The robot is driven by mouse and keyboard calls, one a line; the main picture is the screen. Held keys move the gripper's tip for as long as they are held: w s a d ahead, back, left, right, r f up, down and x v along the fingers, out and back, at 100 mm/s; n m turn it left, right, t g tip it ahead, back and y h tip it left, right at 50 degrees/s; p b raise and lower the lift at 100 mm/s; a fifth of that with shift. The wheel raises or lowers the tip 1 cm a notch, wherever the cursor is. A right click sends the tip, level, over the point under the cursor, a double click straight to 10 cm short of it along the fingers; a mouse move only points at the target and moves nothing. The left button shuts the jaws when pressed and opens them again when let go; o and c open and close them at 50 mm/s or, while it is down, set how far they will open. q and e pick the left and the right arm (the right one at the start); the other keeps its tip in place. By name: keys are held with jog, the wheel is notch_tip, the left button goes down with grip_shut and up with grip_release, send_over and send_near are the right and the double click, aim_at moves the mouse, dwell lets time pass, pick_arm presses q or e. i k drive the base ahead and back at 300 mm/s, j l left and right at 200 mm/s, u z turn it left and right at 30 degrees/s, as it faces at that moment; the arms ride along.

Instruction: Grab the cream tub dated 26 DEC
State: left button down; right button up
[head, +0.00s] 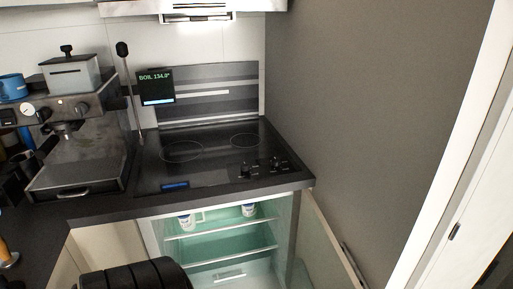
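Two small whitish tubs with dark markings stand on the upper shelf (222,231) of an open under-counter fridge. One tub (186,222) is at the left and the other tub (249,210) is to its right. The markings are too small to read, so I cannot tell which one is dated 26 DEC. Their tops are close under the counter edge. Neither of my gripper's fingers show in the head view.
The fridge door (329,245) is swung open to the right, near the grey wall (365,100). A lower shelf (225,260) looks empty. Above is a black cooktop (205,150); a coffee machine (80,140) stands left. A dark counter edge (225,194) overhangs the fridge.

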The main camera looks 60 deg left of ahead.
aim_at(248, 208)
jog(key=l+u, duration=0.15)
jog(key=u, duration=1.75)
